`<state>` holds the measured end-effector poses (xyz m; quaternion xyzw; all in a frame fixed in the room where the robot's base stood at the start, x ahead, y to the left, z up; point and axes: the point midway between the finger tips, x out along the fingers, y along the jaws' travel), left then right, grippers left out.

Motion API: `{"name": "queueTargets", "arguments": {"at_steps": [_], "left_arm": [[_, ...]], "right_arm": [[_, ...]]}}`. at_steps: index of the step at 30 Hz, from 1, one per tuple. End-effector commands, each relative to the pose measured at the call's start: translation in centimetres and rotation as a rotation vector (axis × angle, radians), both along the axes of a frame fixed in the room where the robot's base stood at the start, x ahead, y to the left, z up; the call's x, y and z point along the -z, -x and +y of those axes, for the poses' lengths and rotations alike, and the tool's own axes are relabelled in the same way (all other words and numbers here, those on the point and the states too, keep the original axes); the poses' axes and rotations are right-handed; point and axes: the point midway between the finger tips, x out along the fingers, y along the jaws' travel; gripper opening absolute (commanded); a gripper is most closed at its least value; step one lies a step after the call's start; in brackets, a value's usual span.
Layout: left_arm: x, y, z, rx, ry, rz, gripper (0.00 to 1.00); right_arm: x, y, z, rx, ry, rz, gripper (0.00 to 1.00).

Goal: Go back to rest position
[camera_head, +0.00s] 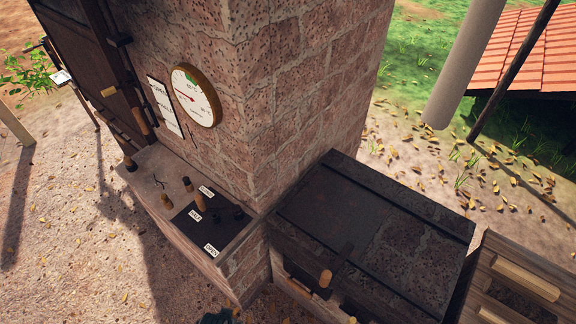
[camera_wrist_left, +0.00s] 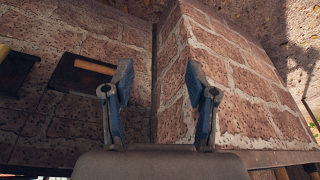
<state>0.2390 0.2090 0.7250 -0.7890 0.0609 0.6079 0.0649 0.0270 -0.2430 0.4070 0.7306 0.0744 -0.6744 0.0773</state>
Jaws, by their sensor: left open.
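My left gripper (camera_wrist_left: 158,88) shows in the left wrist view with its two blue-grey fingers apart and nothing between them. It faces the brick structure (camera_wrist_left: 230,85), with a vertical corner of brick behind the gap. A dark recessed panel with a light wooden bar (camera_wrist_left: 95,67) is beyond and left of the fingers. In the head view, a small dark shape at the bottom edge may be part of a gripper, but I cannot tell. My right gripper is not in view.
The head view shows a brick tower with a round gauge (camera_head: 196,95), a ledge with a dark labelled lever panel (camera_head: 185,238), and a dark-topped brick box (camera_head: 390,235). A wooden crate (camera_head: 490,270) stands at the right. Open ground (camera_head: 60,230) lies at the left.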

Motion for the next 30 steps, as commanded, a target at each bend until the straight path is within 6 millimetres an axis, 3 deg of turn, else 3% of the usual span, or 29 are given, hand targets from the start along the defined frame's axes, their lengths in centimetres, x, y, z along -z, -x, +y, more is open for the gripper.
{"name": "queueTargets", "arguments": {"at_steps": [5, 8, 12, 16, 18, 22, 25, 30], "left_arm": [[7.3, 0.8, 0.0, 0.003, -0.001, 0.035, 0.57], [12.7, 2.3, 0.1, 0.007, -0.004, 0.06, 0.57], [20.9, 6.5, 0.7, 0.015, -0.008, 0.1, 0.57], [26.6, 11.7, 1.6, 0.023, -0.012, 0.133, 0.57], [28.7, 14.5, 2.1, 0.027, -0.014, 0.148, 0.57], [30.9, 18.7, 2.9, 0.032, -0.017, 0.168, 0.57], [31.5, 20.4, 3.2, 0.034, -0.019, 0.173, 0.57], [31.8, 21.2, 3.4, 0.035, -0.02, 0.175, 0.57]], "right_arm": [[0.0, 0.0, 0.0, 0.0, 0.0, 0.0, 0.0], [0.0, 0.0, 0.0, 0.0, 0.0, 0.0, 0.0], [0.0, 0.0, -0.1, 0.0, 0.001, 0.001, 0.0], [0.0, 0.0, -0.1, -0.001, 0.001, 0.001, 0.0], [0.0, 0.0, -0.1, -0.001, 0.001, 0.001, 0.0], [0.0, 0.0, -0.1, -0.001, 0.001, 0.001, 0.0], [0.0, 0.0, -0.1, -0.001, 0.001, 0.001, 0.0], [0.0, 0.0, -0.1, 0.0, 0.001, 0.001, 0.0]]}}
